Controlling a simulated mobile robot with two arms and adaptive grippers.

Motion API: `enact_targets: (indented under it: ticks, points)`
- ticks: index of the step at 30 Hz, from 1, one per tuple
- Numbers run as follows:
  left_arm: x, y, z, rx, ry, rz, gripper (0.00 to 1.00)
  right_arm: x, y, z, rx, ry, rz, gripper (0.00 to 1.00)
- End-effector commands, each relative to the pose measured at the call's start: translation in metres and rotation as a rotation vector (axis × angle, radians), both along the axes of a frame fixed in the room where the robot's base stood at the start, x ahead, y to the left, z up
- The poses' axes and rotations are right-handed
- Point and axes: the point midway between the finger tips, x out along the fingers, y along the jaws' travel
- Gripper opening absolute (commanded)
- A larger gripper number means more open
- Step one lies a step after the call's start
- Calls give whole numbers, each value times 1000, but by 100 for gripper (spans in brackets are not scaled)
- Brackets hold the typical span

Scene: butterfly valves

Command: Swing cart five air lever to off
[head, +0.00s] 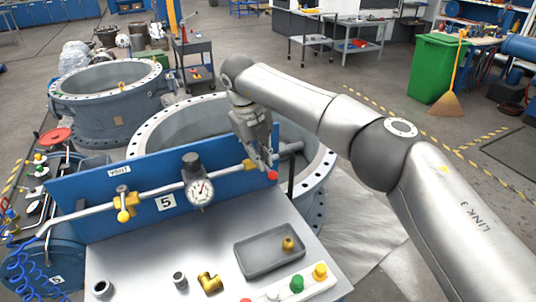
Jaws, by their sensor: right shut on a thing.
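The cart marked 5 (166,203) has a blue upright panel (100,178) with a grey pipe running along it. A round gauge (201,192) sits mid-pipe. A brass valve (249,165) is at the pipe's right part, with a red-tipped lever (272,176) below and right of it. My right gripper (264,160) comes down from above and is shut on this lever; its fingers hide most of the lever. A second valve with a yellow handle (124,214) sits on the pipe left of the gauge. My left gripper is not in view.
On the cart top are a grey tray (262,262) with a brass fitting, loose fittings (209,283) and coloured buttons (297,283). Large flanged valve bodies (108,100) stand behind. Another cart with a red handwheel (55,138) stands at left. A green bin (437,68) is far right.

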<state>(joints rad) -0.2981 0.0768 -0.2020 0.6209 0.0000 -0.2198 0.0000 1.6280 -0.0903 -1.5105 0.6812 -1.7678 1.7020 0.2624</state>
Motion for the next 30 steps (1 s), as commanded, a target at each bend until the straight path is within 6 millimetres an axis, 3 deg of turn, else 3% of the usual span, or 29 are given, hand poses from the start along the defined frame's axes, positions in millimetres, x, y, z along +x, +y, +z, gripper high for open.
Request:
enact_targets:
  ticks: [23,24,30]
  points:
    - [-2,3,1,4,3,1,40,-1,2,-1,2,1,-116,0]
    - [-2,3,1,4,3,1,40,-1,2,-1,2,1,-116,10]
    - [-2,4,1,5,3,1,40,-1,2,-1,1,1,-114,31]
